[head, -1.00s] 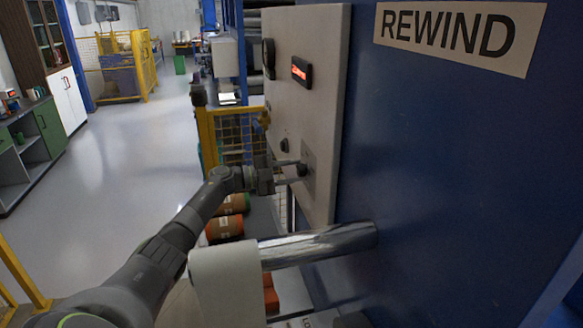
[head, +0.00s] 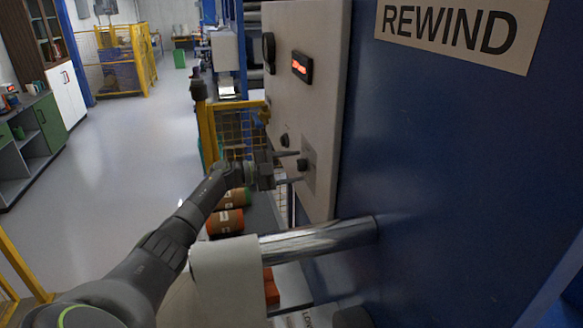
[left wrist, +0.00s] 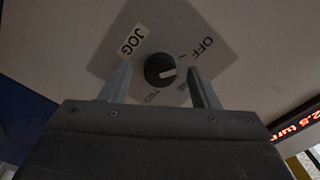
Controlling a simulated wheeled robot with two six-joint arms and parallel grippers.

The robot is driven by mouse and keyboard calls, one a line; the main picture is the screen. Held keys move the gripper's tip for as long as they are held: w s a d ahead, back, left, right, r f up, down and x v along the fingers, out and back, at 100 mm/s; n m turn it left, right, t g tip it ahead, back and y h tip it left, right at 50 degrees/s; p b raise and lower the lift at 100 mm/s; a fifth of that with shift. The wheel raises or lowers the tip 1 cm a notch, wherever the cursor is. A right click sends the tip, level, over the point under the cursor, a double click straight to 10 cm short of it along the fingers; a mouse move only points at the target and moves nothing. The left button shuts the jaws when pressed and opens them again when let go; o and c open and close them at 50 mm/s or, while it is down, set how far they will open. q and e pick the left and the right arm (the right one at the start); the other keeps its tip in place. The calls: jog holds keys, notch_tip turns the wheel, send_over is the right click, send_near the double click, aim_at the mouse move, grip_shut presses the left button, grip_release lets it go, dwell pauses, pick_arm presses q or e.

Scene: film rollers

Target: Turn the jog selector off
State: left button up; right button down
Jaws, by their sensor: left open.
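The jog selector is a small black knob (left wrist: 160,70) on a grey square plate (left wrist: 197,25), under a JOG label (left wrist: 133,40). Its white pointer mark points right in the left wrist view, with the OFF label (left wrist: 206,48) up and to the right of it. I cannot tell exactly which tick it meets. The knob also shows in the head view (head: 302,164), on the pale panel. My left gripper (head: 298,167) is open and empty. Its fingers (left wrist: 160,82) stand on either side of the knob in the left wrist view, with a gap on each side. My right gripper is not in view.
The pale panel (head: 285,95) also has a red display (head: 302,67) and another black knob (head: 284,140). A shiny roller bar (head: 320,241) with a white roll (head: 228,280) juts out below my left gripper. A yellow guard (head: 207,125) stands behind. The floor at left is clear.

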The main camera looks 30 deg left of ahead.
pick_arm(q)
jog(key=b+v, duration=0.7)
jog(key=v, duration=1)
jog(key=shift+a+b, duration=0.2)
jog(key=shift+b, duration=0.1)
jog(key=shift+s, duration=0.1)
